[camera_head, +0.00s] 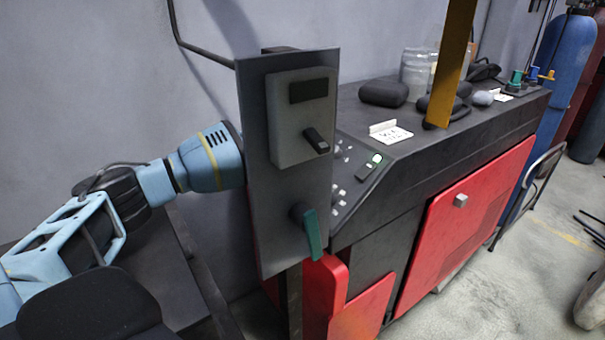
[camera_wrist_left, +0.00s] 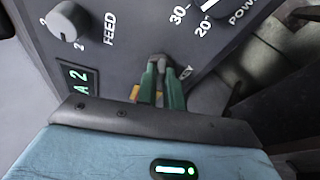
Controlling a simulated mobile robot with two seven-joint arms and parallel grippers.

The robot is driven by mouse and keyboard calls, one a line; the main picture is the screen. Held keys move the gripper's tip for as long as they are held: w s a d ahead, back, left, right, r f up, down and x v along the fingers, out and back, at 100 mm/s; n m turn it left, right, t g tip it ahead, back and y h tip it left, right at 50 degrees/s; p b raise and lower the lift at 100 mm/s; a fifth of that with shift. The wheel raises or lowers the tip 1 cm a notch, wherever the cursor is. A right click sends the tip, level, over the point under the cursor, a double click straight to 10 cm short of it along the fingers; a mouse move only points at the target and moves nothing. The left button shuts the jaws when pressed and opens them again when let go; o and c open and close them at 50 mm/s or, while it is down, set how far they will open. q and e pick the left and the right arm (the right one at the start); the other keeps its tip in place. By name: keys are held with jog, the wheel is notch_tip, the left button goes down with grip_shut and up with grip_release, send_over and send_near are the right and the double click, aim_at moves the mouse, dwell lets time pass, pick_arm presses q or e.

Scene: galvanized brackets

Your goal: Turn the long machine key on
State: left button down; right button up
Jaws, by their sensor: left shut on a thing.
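In the left wrist view, my left gripper (camera_wrist_left: 159,76) has its green fingers closed at the spot marked KEY on a dark control panel (camera_wrist_left: 115,55). It is shut on the machine key (camera_wrist_left: 158,60), a small grey piece mostly hidden between the fingertips. The key's turned position cannot be told. In the head view my left arm comes in from the left and its hand goes behind an upright grey plate (camera_head: 258,130), so the jaws are hidden there. My right gripper is in neither view.
The wrist view shows a grey FEED knob (camera_wrist_left: 68,22) and a green A 2 display (camera_wrist_left: 78,78). In the head view the plate carries a black switch (camera_head: 316,140) and a teal lever (camera_head: 309,232). A red and black machine (camera_head: 450,215) stands to the right.

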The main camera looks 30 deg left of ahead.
pick_arm(q)
jog(key=shift+m+t, duration=0.3)
jog(key=shift+m, duration=0.8)
jog(key=c, duration=1.5)
grip_release()
jog(key=shift+s, duration=0.1)
jog(key=shift+v, duration=3.85)
